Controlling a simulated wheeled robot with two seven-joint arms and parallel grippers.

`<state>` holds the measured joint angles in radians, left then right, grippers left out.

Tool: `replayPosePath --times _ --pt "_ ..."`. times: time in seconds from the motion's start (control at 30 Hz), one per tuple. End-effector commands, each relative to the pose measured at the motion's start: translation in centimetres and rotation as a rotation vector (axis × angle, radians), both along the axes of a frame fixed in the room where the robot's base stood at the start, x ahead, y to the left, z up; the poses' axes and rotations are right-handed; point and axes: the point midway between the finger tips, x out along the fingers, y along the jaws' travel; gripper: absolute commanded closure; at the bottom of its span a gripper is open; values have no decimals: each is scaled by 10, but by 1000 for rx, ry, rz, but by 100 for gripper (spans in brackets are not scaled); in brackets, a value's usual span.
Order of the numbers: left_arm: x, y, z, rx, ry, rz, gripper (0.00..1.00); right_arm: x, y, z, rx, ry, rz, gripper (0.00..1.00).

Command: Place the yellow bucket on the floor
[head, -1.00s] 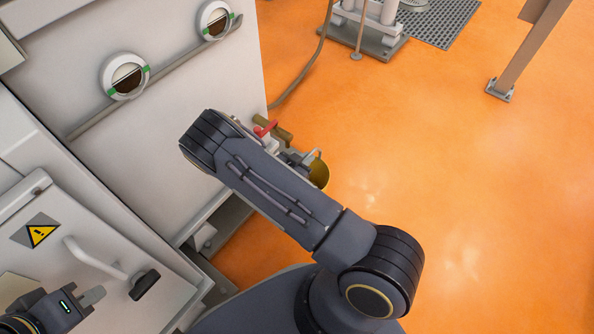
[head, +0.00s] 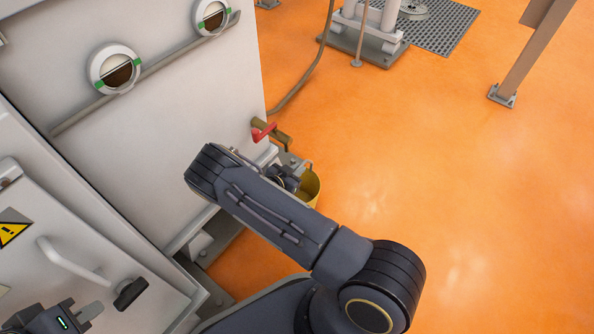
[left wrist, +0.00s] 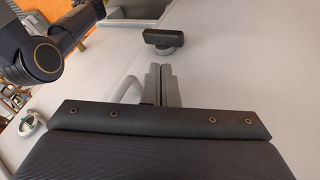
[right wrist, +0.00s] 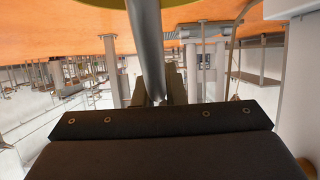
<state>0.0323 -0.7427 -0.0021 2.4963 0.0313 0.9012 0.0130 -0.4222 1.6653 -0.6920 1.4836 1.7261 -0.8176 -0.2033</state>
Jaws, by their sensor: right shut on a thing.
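The yellow bucket (head: 314,188) shows in the head view beside the white machine's corner, partly hidden by my right arm. My right gripper (head: 300,174) is shut on its grey handle. In the right wrist view the handle (right wrist: 146,45) runs between the fingers (right wrist: 160,90), and a bit of the yellow bucket (right wrist: 85,3) shows at the top edge. I cannot tell whether the bucket touches the orange floor (head: 450,170). My left gripper (head: 92,310) is shut and empty near the machine's front; its fingers are together in the left wrist view (left wrist: 160,75).
The white machine (head: 150,150) fills the left side, with a door handle (head: 75,262) near my left gripper. A pipe with a red-handled valve (head: 263,131) sticks out just behind the bucket. A post (head: 530,55) stands at the right. The floor right of the bucket is clear.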

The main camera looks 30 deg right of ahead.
Motion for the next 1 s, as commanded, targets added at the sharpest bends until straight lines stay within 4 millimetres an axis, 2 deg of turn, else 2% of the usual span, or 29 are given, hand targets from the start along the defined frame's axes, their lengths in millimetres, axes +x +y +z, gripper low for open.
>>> replayPosePath --times 0.13,0.17,0.3,0.57,0.7,0.87,1.0 --pt "0 0 -6 0 0 0 100 0 -1 -5 -1 -1 -1 100" --pt "0 0 -5 0 0 0 100 0 0 -4 0 0 -1 87" --pt "0 0 -4 0 0 0 100 0 0 -4 0 0 -1 69" --pt "0 0 -4 0 0 0 100 0 0 -3 0 0 -1 68" --pt "0 0 5 0 0 0 100 0 0 5 0 0 1 68" --pt "0 0 13 0 0 0 100 -10 25 15 3 0 2 68" --pt "0 0 23 0 0 0 100 -21 52 27 2 0 2 68"
